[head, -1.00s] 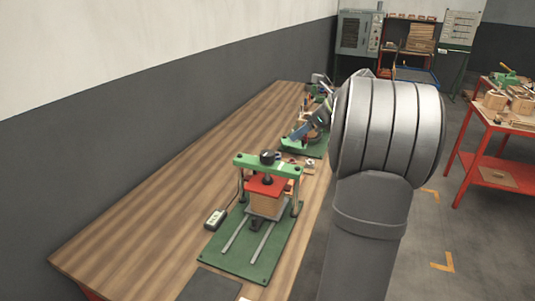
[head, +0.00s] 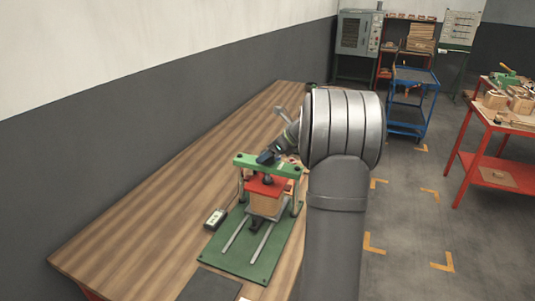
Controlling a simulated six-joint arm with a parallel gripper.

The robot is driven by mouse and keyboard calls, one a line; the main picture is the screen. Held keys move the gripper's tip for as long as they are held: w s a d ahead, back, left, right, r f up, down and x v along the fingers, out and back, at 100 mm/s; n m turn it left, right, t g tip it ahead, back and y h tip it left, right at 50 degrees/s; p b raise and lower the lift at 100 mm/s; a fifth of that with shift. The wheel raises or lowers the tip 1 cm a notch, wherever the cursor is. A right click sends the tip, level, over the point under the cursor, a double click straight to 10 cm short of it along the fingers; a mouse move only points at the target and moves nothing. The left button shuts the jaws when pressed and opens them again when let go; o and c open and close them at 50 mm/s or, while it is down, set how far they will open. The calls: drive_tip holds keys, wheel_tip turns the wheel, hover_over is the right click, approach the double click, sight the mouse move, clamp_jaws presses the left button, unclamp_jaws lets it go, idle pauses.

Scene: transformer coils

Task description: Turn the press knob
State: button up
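The press (head: 245,161) has a green top beam, a red plate (head: 268,187) and a green base (head: 268,262), and stands on the wooden bench. Its dark knob sits at the middle of the top beam and is mostly covered by my gripper (head: 268,157). My gripper comes in from the upper right, tilted down, with its dark end at the knob. I cannot tell whether its fingers touch or grip the knob. A tan block (head: 266,205) sits under the red plate.
A small grey-green box with a display (head: 215,218) lies left of the press on the bench (head: 140,220). A dark mat (head: 208,286) lies in front. A blue cart (head: 408,103) and a red table (head: 500,130) stand on the right.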

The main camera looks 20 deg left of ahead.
drive_tip(key=shift+a+f, duration=0.3)
drive_tip(key=shift+a, duration=0.05)
drive_tip(key=shift+c, duration=0.2)
drive_tip(key=c, duration=0.9)
drive_tip(key=shift+c, duration=0.2)
drive_tip(key=shift+n, duration=0.3)
drive_tip(key=n+g, duration=0.4)
drive_tip(key=n, duration=0.1)
drive_tip(key=shift+w+h, duration=0.1)
drive_tip(key=shift+h, duration=0.2)
drive_tip(key=n+g+h, duration=0.1)
drive_tip(key=n+g, duration=0.1)
drive_tip(key=n, duration=0.1)
drive_tip(key=n+g+h, duration=0.2)
drive_tip(key=n, duration=0.2)
drive_tip(key=shift+g, duration=0.3)
